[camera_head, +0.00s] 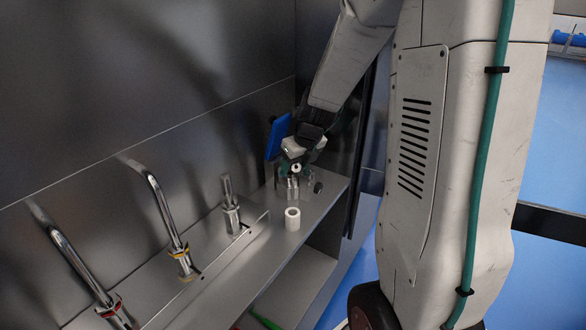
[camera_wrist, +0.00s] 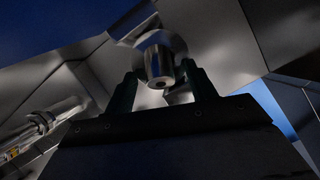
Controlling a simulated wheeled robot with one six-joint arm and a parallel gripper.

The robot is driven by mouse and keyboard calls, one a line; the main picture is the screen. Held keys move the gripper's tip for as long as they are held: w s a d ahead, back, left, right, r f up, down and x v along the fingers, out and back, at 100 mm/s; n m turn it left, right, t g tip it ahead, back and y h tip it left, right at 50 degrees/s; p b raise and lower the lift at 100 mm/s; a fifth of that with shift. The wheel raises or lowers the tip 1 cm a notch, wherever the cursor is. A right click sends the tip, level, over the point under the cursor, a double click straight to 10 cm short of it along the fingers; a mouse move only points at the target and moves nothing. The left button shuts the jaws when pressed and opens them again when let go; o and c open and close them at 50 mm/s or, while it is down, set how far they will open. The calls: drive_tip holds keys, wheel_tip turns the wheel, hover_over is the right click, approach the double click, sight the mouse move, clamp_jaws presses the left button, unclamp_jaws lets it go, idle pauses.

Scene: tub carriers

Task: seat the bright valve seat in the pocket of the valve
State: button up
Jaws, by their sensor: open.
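My gripper (camera_head: 297,166) is low over the right end of the metal shelf, its jaws pointing down. In the wrist view my gripper (camera_wrist: 160,82) is open, with one dark finger on each side of a shiny metal cylinder (camera_wrist: 160,66) with a small dark hole in its end. Gaps show between the cylinder and both fingers. In the head view a small bright ring-like piece (camera_head: 297,168) shows between the fingers, above a shiny metal body (camera_head: 292,190) that looks like the valve. Whether the bright piece sits in the pocket I cannot tell; the fingers and shadow hide it.
A white hollow cylinder (camera_head: 292,218) stands on the shelf in front of the valve. A dark round piece (camera_head: 318,187) lies to its right. A blue panel (camera_head: 277,137) stands behind my gripper. Bent metal pipes (camera_head: 165,208) and an upright fitting (camera_head: 230,205) line the left.

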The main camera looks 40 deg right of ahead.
clamp_jaws()
drive_tip(key=shift+r, duration=0.1)
